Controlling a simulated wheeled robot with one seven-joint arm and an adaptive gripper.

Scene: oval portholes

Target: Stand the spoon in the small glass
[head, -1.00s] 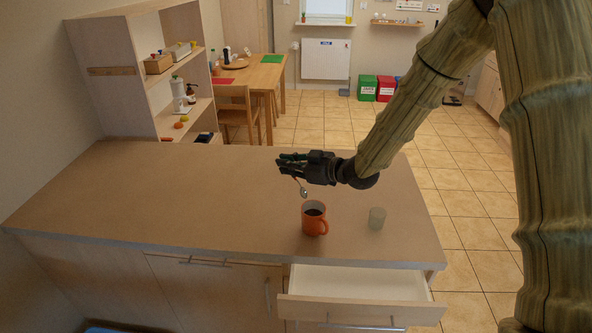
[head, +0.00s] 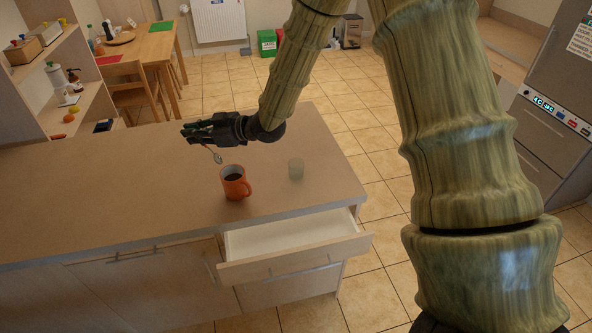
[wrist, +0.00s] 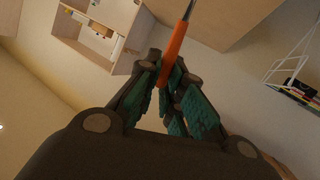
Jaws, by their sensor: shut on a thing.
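The spoon (head: 217,156) is in my gripper (head: 195,132), its metal bowl hanging down above the counter. In the wrist view, my gripper (wrist: 168,92) is shut on the spoon's orange handle (wrist: 174,50), with the metal stem leading off the top edge. The small glass (head: 296,168), pale and translucent, stands upright on the counter, to the right of the spoon and apart from it. I cannot see anything in it.
An orange mug (head: 235,185) with dark liquid stands just below the spoon in the picture, left of the glass. The counter (head: 110,195) is bare to the left. An open, empty-looking drawer (head: 285,240) juts out at the front right.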

